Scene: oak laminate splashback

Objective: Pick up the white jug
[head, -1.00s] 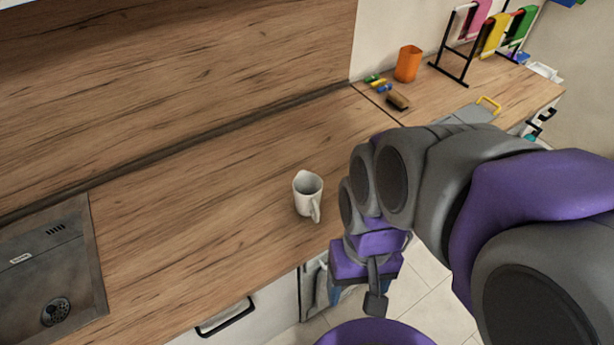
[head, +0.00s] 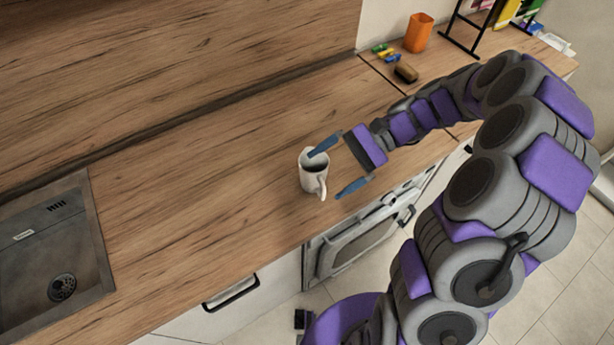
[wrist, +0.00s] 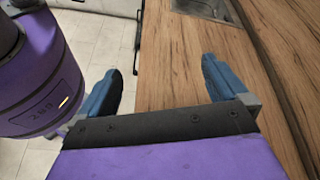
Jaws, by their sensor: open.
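The white jug (head: 313,176) stands upright on the wooden counter, near its front edge, with its handle toward the front. My gripper (head: 337,172) is open just to the right of the jug in the head view. One blue finger reaches over the jug's rim, and the other is in front of and to the right of the handle. I cannot tell whether a finger touches the jug. In the wrist view my gripper (wrist: 162,82) shows two spread blue fingers with nothing between them, and the jug is not visible there.
A metal sink (head: 55,255) is set in the counter at the left. An oven (head: 365,235) is below the counter.

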